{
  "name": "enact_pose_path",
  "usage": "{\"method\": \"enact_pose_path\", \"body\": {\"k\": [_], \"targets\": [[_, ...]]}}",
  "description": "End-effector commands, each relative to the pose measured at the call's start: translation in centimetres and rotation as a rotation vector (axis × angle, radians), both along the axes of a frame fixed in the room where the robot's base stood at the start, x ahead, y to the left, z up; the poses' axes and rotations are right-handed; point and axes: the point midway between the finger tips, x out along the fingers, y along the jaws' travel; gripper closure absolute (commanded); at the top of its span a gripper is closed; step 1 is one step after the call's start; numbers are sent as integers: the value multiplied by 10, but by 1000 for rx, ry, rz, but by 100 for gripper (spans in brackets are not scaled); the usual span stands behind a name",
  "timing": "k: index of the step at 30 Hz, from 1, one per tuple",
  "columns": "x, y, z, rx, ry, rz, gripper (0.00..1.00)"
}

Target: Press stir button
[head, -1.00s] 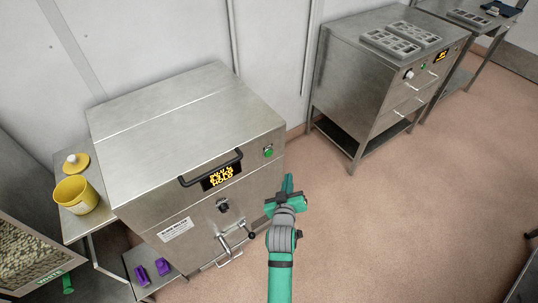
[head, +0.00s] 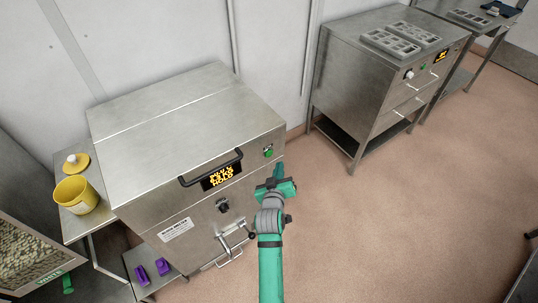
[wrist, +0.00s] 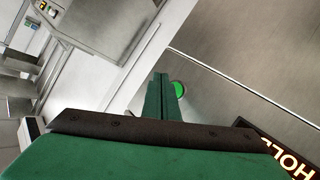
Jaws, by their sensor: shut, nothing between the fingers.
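The stir button is probably the round green button (head: 268,153) at the upper right of the steel melter's front (head: 190,205); I cannot read its label. It also shows in the wrist view (wrist: 179,90), just right of my fingers and partly behind them. My gripper (head: 278,170) is shut and empty. In the head view it is just below and to the right of the button, in front of the melter's right edge. In the wrist view my shut fingertips (wrist: 161,76) point toward the melter's front. I cannot tell whether they touch it.
A lit display (head: 221,177) reading HOLD on its last line sits left of the button, behind a black handle (head: 210,168). A dark knob (head: 223,206) and a spout lie below. A second steel cabinet (head: 375,75) stands back right. The floor at right is clear.

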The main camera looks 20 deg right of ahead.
Motion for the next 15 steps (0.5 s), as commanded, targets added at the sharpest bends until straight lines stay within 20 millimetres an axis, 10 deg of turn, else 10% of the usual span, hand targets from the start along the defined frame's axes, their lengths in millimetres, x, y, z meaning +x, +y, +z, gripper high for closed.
{"method": "enact_pose_path", "body": {"k": [15], "targets": [[30, 11, 0, 0, 0, 0, 100]]}}
